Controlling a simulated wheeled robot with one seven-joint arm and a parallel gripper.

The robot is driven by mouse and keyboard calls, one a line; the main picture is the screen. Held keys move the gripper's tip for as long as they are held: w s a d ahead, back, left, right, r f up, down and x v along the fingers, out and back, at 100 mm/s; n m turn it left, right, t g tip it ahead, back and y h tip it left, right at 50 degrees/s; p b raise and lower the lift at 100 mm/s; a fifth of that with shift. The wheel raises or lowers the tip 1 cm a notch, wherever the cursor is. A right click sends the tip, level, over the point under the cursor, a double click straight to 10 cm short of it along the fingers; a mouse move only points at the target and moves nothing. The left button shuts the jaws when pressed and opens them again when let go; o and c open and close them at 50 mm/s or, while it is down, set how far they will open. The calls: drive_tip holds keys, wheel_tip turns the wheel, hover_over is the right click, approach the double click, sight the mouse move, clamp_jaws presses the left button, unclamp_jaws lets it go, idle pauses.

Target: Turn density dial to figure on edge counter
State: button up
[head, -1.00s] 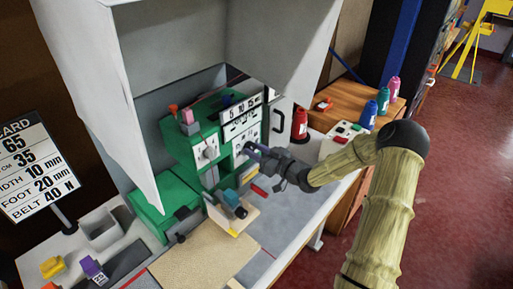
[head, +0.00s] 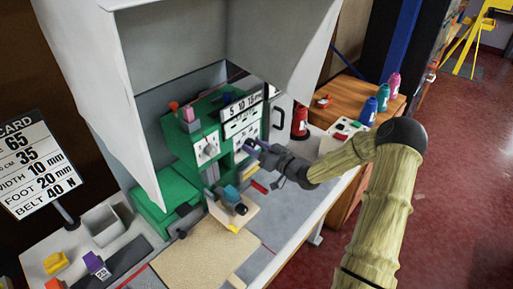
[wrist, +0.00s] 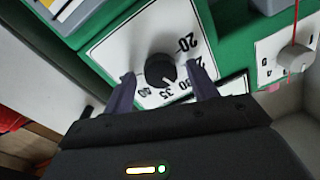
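The density dial is a black round knob (wrist: 160,70) on a white plate (wrist: 112,52) with figures around it; 20, 30, 35 and 40 can be read, upside down or tilted. A small pale mark shows on the knob's side toward 30 and 35. In the wrist view my gripper (wrist: 161,75) is open, one finger on each side of the knob, with gaps visible. In the head view my gripper (head: 252,148) is at the front of the green machine (head: 180,138) and hides the knob. A card (head: 36,165) at the left reads 65, 35, 10 mm, 20 mm and 40 N.
A second dial, pale (wrist: 295,58), sits beside the first plate. A grey hood (head: 95,90) hangs around the machine. A red spool (head: 299,122) and a button box (head: 345,133) stand right of my gripper. Yellow and purple tabs lie at the front left.

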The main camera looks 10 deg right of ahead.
drive_tip(key=shift+d, duration=0.1)
drive_tip(key=shift+s+d+f, duration=0.1)
drive_tip(key=shift+s+f, duration=0.05)
drive_tip(key=shift+s, duration=0.05)
drive_tip(key=b+v, duration=0.1)
drive_tip(key=v, duration=1.6)
drive_tip(key=shift+b, duration=0.35)
